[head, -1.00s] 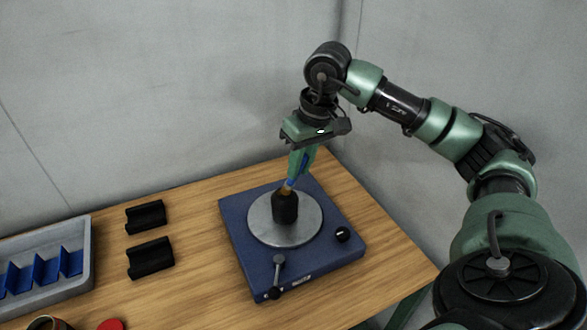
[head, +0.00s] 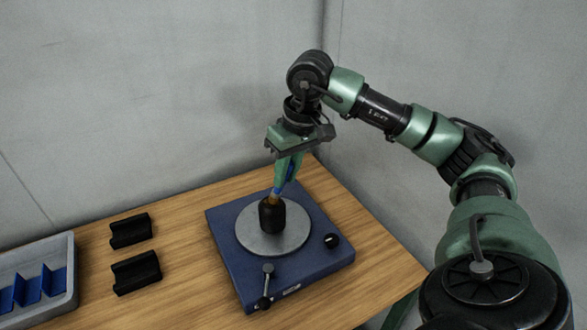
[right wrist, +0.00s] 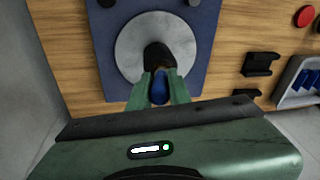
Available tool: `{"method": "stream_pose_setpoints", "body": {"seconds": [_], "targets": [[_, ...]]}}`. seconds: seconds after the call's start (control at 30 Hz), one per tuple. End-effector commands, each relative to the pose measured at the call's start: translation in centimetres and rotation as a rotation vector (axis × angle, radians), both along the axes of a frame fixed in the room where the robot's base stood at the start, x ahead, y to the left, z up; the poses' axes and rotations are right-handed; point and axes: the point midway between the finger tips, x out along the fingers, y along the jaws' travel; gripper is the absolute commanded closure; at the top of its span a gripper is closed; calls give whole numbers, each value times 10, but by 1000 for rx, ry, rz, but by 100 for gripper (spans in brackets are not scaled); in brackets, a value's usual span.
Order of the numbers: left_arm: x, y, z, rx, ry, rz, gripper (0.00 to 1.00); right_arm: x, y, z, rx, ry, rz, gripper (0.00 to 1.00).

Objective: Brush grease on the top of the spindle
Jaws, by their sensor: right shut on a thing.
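The spindle (head: 272,217) is a short black cylinder at the centre of a round grey plate (head: 296,236) on a blue base (head: 235,269). It also shows in the right wrist view (right wrist: 158,55). My right gripper (head: 287,176) points down above it, shut on the blue handle of a brush (head: 289,178). The handle shows between the green fingers in the right wrist view (right wrist: 159,91). The brush is tilted, its tan bristle end (head: 274,193) at the spindle's top; exact contact is hard to tell. My left gripper is not in view.
Two black cradle-shaped holders (head: 131,231) lie left of the base. A grey tray with blue dividers (head: 71,270) stands at the far left. A red disc (right wrist: 305,16) shows in the right wrist view.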

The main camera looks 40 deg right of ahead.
Motion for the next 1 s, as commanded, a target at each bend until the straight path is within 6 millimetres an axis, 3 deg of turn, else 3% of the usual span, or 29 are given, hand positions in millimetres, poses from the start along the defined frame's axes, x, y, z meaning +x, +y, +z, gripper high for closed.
{"method": "stream_pose_setpoints", "body": {"seconds": [0.53, 0.77, 1.0], "targets": [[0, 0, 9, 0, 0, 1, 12, 7, 30, 1, 0, 4, 2, 100], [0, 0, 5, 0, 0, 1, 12, 10, 26, 0, -1, 2, -2, 100], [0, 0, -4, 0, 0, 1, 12, 6, 7, -2, -1, 2, -4, 100]]}}
